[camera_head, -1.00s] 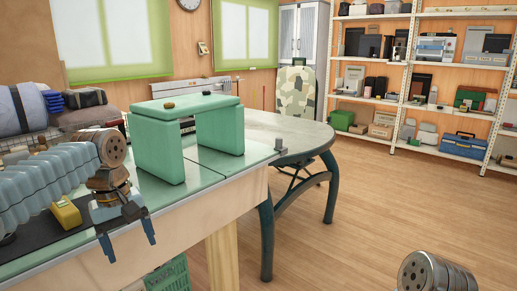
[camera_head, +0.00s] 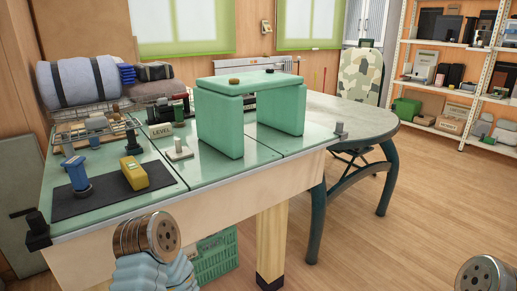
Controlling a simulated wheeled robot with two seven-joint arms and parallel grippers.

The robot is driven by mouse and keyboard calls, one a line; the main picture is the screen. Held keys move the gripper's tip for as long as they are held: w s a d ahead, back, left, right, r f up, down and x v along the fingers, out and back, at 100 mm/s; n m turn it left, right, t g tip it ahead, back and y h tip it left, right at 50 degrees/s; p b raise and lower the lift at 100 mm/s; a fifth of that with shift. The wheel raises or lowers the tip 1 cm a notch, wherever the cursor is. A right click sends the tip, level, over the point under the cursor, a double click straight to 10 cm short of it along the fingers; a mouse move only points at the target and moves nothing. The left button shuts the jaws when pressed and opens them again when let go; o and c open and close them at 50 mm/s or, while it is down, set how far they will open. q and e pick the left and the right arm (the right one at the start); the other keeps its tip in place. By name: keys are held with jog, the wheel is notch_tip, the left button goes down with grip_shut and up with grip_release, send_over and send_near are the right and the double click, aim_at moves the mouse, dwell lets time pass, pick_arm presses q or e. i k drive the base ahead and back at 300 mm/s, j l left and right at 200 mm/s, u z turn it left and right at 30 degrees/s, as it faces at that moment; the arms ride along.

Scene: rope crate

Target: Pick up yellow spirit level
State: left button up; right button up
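The yellow spirit level (camera_head: 134,173) appears to be the small yellow block with a dark marking on the black mat (camera_head: 95,203), at the left front of the green-topped table. Nothing touches it from above. Part of my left arm (camera_head: 150,237) shows at the bottom, in front of the table edge, but its gripper is not visible. Only a round end of my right arm (camera_head: 487,273) shows at the bottom right, and that gripper is not visible either.
A blue-topped tool (camera_head: 76,171) and a dark upright item (camera_head: 132,143) stand near the yellow block. A green bridge-shaped block (camera_head: 219,127) stands to the right. A dark clamp (camera_head: 38,230) sits at the table's left corner.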

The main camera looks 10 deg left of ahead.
aim_at(137, 177)
jog(key=u, duration=1.35)
jog(key=i+j+z, duration=0.1)
jog(key=j, duration=0.35)
jog(key=i+j+z, duration=0.1)
jog(key=j, duration=0.4)
jog(key=i+j+z, duration=0.1)
jog(key=j, duration=0.35)
